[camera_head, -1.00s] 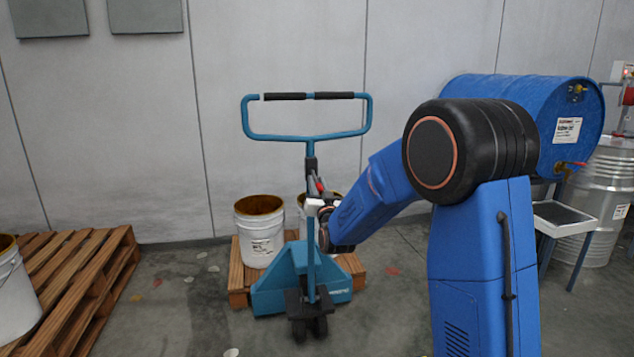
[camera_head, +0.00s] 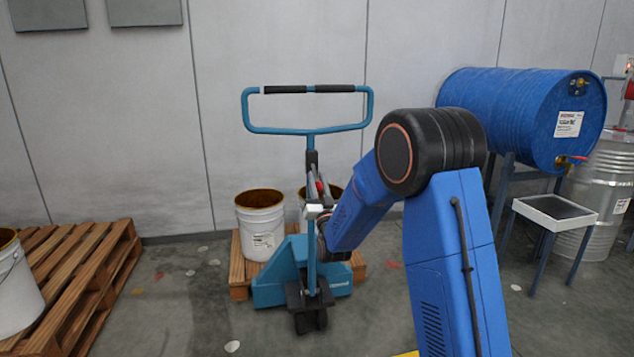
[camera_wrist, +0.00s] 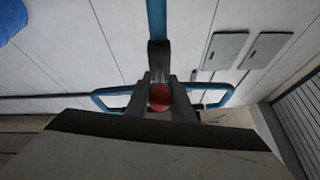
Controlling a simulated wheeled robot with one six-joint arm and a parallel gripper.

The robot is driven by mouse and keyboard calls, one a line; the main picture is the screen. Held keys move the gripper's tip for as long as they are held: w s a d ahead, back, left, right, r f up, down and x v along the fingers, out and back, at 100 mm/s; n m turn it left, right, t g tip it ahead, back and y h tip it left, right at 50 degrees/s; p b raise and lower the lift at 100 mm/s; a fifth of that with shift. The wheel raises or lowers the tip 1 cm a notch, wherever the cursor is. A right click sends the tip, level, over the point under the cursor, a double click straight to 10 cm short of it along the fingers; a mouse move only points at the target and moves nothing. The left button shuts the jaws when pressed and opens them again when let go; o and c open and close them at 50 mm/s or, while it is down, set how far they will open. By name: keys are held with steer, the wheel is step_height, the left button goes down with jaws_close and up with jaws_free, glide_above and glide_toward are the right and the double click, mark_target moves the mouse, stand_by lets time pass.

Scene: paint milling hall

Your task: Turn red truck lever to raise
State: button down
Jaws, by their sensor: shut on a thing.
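The teal pallet truck (camera_head: 290,284) stands in the middle of the head view, its looped handle (camera_head: 307,130) upright. The red lever (camera_head: 320,187) shows as a small red tip on the handle post below the loop. In the wrist view the round red end of the lever (camera_wrist: 160,97) sits between the fingers of my gripper (camera_wrist: 160,100). My gripper is shut on it. In the head view my gripper (camera_head: 318,210) is beside the post, and my arm hides part of it. The lever's base is hidden.
White buckets (camera_head: 260,225) stand on a wooden pallet (camera_head: 238,275) behind the truck. Another wooden pallet (camera_head: 100,270) with a white bucket (camera_head: 15,290) is at left. A blue drum (camera_head: 520,115) lies on a stand at right, near a small tray table (camera_head: 555,208).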

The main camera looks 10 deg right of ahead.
steer(key=c, duration=1.5)
jaws_free()
steer(key=shift+f, duration=0.1)
steer(key=shift+c, duration=0.2)
steer(key=v, duration=1.7)
steer(key=shift+s, duration=0.15)
steer(key=s+d+g, duration=0.2)
steer(key=s+g, duration=0.4)
steer(key=s, duration=0.8)
steer(key=s+d+f+n+g, duration=0.1)
steer(key=s+g, duration=0.5)
steer(key=s, duration=0.8)
steer(key=s+d+f+n+g, duration=0.1)
steer(key=s+d+g, duration=0.3)
steer(key=s, duration=1)
steer(key=g, duration=0.3)
